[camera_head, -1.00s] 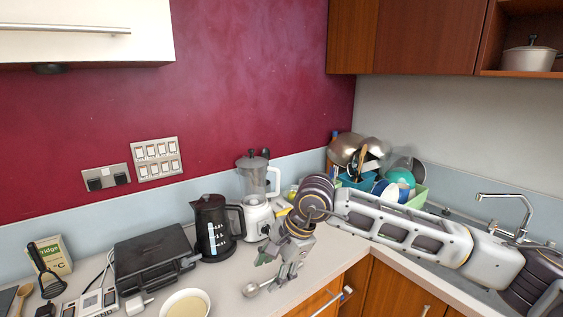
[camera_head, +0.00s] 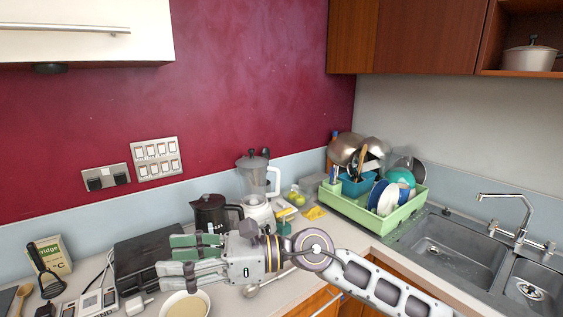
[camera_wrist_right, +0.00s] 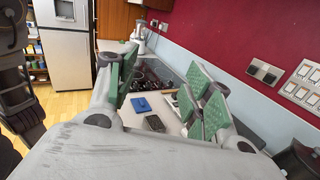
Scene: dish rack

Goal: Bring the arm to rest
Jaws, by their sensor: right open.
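My right arm (camera_head: 385,285) comes in from the lower right in the head view. My right gripper (camera_head: 178,257) points left, above the counter in front of the black appliance and the kettle. Its jaws are open, with nothing between them. In the right wrist view, the green-padded fingers (camera_wrist_right: 158,90) stand apart, with counter and floor showing beyond them. My left gripper is in neither view.
The black kettle (camera_head: 208,214), black appliance (camera_head: 140,262) and cream bowl (camera_head: 184,304) are close to the right gripper. A blender (camera_head: 256,215) stands behind. A green dish rack (camera_head: 408,208) full of dishes stands beside the sink (camera_head: 440,250). A ladle lies below the arm.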

